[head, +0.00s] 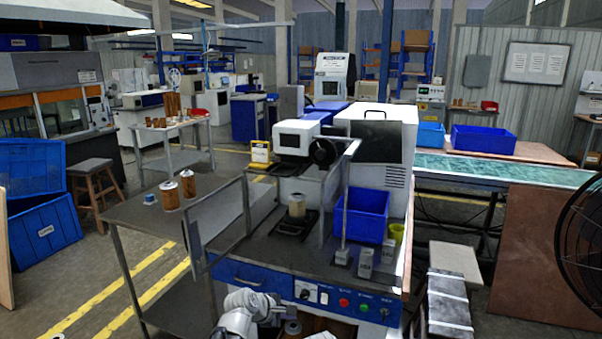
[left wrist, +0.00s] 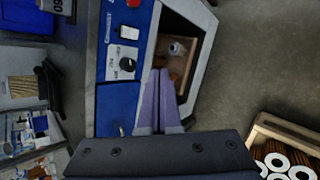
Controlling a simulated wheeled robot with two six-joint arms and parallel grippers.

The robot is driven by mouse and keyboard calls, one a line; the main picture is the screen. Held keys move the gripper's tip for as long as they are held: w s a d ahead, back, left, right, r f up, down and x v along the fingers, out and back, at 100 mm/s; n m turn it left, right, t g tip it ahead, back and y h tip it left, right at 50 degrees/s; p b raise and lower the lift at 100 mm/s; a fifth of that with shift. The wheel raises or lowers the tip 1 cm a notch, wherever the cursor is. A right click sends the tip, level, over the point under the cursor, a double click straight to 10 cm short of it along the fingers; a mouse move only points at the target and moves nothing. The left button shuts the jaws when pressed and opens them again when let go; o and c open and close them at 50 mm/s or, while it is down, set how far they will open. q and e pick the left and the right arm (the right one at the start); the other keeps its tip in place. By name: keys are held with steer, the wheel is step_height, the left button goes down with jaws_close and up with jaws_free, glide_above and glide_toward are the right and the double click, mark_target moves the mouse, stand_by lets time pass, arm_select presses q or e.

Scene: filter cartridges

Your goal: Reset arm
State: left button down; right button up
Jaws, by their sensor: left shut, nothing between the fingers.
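My left gripper (left wrist: 160,78) shows in the left wrist view with its two fingers together and nothing between them, in front of the machine's blue control panel (left wrist: 125,50). In the head view my white left arm is low at the bottom centre, below the machine's front; its fingertips are not clear there. A filter cartridge (head: 297,206) stands upright in the machine under its white head. Two orange-brown cartridges, a front one (head: 169,195) and a rear one (head: 188,183), stand on the grey side table (head: 135,212). My right gripper is not in view.
A blue bin (head: 362,216) stands on the machine's right side. A wooden crate (left wrist: 262,128) with several white-ended rolls is at the lower right of the left wrist view. An open compartment (left wrist: 186,22) lies beside the panel. A stool (head: 95,170) stands at left.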

arm_select(q)
steer(key=s+a+f+m+g+y, duration=0.2)
steer(key=s+f+m+g+y, duration=0.15)
steer(key=s+m, duration=0.75)
steer(key=s+a+f+m+g+y, duration=0.1)
steer(key=s+f+m+g+y, duration=0.25)
steer(key=s+m, duration=0.8)
step_height(320, 180, up, 14)
steer(key=s+n+p, duration=0.1)
steer(key=n+p, duration=0.1)
steer(key=p, duration=1.1)
steer(key=shift+s+p, duration=0.3)
steer(key=shift+s, duration=0.1)
steer(key=shift+d+n, duration=0.1)
steer(key=shift+n, duration=0.15)
